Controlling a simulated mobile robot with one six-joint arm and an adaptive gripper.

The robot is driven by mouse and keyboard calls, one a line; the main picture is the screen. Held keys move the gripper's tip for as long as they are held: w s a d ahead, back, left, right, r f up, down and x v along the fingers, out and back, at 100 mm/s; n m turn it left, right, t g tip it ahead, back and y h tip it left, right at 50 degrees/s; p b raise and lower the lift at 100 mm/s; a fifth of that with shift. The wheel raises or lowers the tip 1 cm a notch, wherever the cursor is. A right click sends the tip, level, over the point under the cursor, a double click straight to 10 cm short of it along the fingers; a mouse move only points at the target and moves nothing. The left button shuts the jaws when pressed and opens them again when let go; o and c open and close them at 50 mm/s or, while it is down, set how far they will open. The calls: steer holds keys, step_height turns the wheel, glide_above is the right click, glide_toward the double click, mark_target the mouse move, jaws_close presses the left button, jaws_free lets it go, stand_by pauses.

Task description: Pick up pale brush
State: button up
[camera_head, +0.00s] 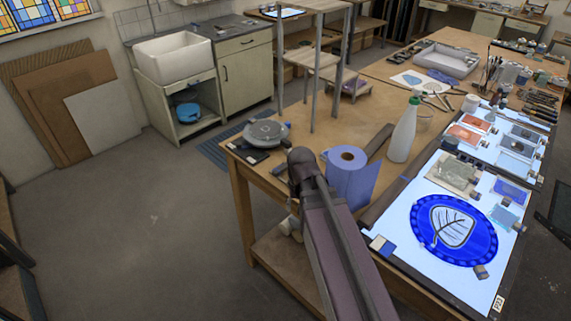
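I cannot single out a pale brush with certainty. Several thin upright tools or brushes (490,74) stand in a holder toward the back right of the wooden table (405,82). A small brownish block-like item (481,272) lies on the lit panel (425,280) by a blue glass disc (424,235) with a pale leaf design; I cannot tell whether it is a brush. My arm rises from the bottom middle in front of the table's near end. My gripper's fingers do not show.
A blue paper roll (347,178), a white spray bottle (403,132) and a round grey turntable (266,132) stand on the table's near end. A wooden shelf stand (318,62) rises behind. A white sink (175,63) is at the back left. The floor at left is clear.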

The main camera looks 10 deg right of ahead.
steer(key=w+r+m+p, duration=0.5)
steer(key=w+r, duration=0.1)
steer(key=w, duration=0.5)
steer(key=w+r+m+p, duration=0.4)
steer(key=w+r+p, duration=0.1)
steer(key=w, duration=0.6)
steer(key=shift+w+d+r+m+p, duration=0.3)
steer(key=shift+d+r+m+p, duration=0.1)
steer(key=shift+p, duration=0.1)
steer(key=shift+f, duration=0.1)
steer(key=b, duration=0.9)
glide_above(286, 164)
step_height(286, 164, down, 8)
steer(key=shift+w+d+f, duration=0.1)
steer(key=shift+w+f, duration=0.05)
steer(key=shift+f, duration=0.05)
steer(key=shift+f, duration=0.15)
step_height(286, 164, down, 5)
steer(key=b, duration=0.5)
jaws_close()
